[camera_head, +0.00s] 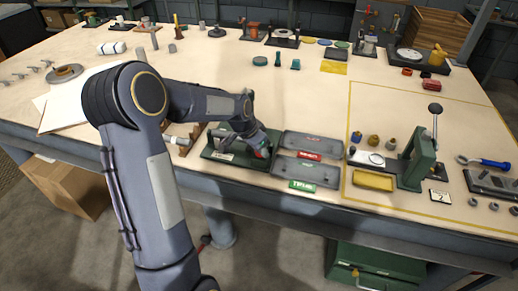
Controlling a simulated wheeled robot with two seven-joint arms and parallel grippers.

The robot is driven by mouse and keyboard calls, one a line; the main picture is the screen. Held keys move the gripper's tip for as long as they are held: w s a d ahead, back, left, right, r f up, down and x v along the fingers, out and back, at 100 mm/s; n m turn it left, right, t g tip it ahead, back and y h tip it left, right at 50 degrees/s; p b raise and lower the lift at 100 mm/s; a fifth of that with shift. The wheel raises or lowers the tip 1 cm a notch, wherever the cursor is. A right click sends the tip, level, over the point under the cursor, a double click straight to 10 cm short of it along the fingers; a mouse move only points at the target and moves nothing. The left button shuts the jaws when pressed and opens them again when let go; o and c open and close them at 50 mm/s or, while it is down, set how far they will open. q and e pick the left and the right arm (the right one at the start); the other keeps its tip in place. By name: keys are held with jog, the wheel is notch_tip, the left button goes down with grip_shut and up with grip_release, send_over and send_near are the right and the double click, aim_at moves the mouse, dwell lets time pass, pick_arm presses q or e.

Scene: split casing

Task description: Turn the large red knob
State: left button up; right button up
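One grey arm of mine, which I take as the left, rises from the bottom left and reaches right over the bench. Its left gripper (262,151) points down at a dark green fixture (222,156) near the bench's front edge. The fingers are small and dark, and I cannot tell whether they are open or shut. A little red shows at the fingertips; I cannot tell whether it is the large red knob or part of the gripper. The wrist hides much of the fixture. My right gripper is not in view.
Two grey trays (312,142) with red and green labels lie just right of the fixture. A green lever press (418,160) stands farther right inside a yellow outline. White sheets (62,104) lie left of my arm. The bench middle behind the gripper is mostly clear.

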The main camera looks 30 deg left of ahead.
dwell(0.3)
pick_arm(q)
jog(key=o, duration=1)
jog(key=shift+c, duration=0.2)
jog(key=shift+r, duration=0.1)
jog(key=v, duration=0.7)
jog(key=shift+r, duration=0.35)
jog(key=shift+s, duration=0.15)
jog(key=s+d+r+n, duration=0.1)
jog(key=s+d+r, duration=0.2)
jog(key=s, duration=0.3)
jog(key=s+d+r+n, duration=0.1)
jog(key=s+d+r, duration=0.15)
jog(key=s, duration=0.25)
jog(key=s+d+f+n+h, duration=0.1)
jog(key=s+d+n, duration=0.1)
jog(key=s, duration=0.5)
jog(key=s+d+f+n+t+h, duration=0.1)
jog(key=s+d, duration=0.4)
jog(key=s, duration=0.3)
jog(key=shift+s+d+f+n, duration=0.25)
jog(key=shift+s+f+n, duration=0.05)
jog(key=shift+f+n, duration=0.1)
